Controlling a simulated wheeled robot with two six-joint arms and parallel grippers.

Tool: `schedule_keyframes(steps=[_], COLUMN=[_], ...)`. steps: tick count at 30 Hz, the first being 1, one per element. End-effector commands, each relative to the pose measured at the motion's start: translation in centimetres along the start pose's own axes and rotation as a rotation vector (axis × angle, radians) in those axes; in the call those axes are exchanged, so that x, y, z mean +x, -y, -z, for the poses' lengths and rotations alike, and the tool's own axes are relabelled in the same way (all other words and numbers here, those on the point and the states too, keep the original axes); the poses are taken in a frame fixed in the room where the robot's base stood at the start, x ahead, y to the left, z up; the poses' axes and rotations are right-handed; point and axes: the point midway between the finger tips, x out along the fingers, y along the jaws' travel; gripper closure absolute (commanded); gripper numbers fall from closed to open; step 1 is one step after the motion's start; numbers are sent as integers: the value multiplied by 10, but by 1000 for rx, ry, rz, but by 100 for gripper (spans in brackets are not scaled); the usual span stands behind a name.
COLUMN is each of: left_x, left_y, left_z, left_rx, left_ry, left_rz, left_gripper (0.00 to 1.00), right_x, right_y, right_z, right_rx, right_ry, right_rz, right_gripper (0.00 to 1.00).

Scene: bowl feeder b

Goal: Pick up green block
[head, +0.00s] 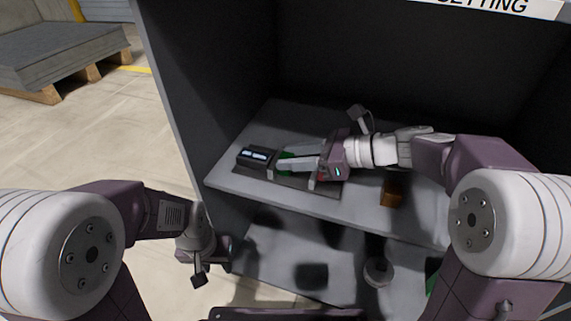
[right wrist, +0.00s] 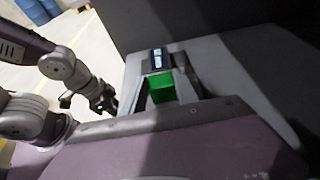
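The green block (head: 286,157) sits on a dark flat tray (head: 325,188) on the grey shelf. It shows as a bright green box in the right wrist view (right wrist: 161,88). My right gripper (head: 282,161) reaches in from the right with its fingers on either side of the block. The fingers look spread apart, with the block between them. Whether either finger touches it is hard to tell. My left gripper (head: 222,258) hangs low at the left, outside the cabinet and away from the block. Its finger gap is not clear.
A black device with a lit display (head: 257,157) stands just left of the block. An orange-brown block (head: 391,193) is on the shelf below my right arm. The cabinet's side wall (head: 185,90) rises at the left.

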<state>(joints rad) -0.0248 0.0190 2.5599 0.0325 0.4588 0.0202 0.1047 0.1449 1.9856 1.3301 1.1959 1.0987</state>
Motion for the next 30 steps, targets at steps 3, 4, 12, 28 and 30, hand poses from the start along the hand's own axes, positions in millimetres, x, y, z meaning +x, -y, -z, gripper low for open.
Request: schedule_keyframes(steps=[3,4,12,28,30], left_x=[0,0,-9,-89,-86], left_y=[0,0,0,-2,-2], left_z=[0,0,1,9,9], left_rx=[0,0,0,0,0], left_ry=[0,0,0,0,0], left_rz=[0,0,0,0,0], left_gripper=[60,60,60,60,60], right_x=[0,0,-4,-40,-39], right_y=[0,0,0,0,0], right_z=[0,0,-9,-95,-93], right_rx=[0,0,0,-1,0], right_ry=[0,0,0,0,0], right_rz=[0,0,0,0,0], right_gripper=[100,100,100,100,100])
